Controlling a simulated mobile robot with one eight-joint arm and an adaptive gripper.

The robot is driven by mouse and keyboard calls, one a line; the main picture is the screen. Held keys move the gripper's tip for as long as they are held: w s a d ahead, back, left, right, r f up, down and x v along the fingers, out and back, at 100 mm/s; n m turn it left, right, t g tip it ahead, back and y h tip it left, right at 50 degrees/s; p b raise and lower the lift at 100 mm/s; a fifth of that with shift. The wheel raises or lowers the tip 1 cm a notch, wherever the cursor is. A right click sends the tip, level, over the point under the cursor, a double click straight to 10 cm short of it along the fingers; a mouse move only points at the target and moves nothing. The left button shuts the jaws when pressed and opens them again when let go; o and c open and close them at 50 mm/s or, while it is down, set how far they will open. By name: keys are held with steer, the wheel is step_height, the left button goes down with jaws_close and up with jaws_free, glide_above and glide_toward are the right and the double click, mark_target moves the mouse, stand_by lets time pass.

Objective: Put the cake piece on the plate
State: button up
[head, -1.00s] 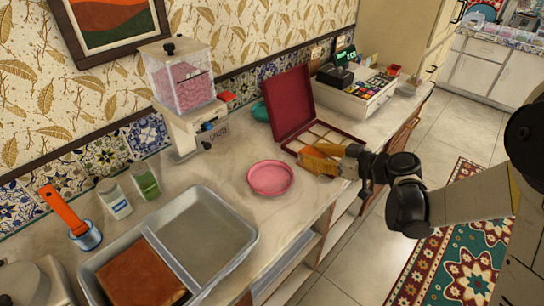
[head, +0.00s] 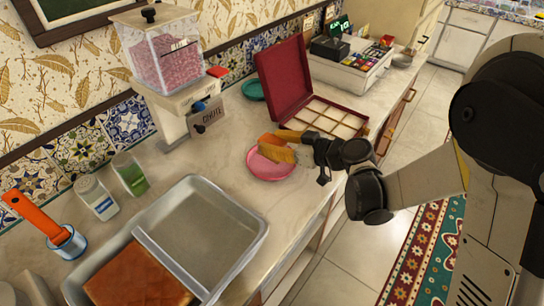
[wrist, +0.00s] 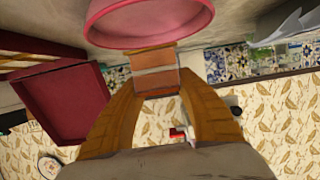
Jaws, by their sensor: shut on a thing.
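My gripper (head: 272,146) has tan, wood-coloured fingers and is shut on a small orange-brown cake piece (head: 268,140). In the head view, the gripper and piece overlap the round pink plate (head: 268,172) on the counter. In the wrist view, the cake piece (wrist: 155,76) sits between the two fingertips (wrist: 155,88), with the pink plate (wrist: 150,22) just past it, at the top. The fingers and piece hide part of the plate in the head view. I cannot tell whether the piece touches the plate.
An open red box (head: 285,78) with compartments stands behind the plate. A metal tray (head: 205,215) with a brown slab (head: 138,278) is at front left. A dispenser (head: 165,55) with pink contents stands against the wall. Bare counter (head: 215,160) lies left of the plate.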

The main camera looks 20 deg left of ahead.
step_height(320, 180, down, 4)
steer(key=shift+a+f+b, duration=0.1)
steer(key=shift+f+b, duration=0.05)
steer(key=shift+b, duration=1.1)
steer(key=o, duration=1.1)
steer(key=shift+d+r+p, duration=0.2)
steer(key=shift+r+p, duration=0.1)
steer(key=p+v, duration=0.4)
steer(key=v, duration=0.7)
steer(key=shift+s+d, duration=0.2)
steer(key=shift+d, duration=0.1)
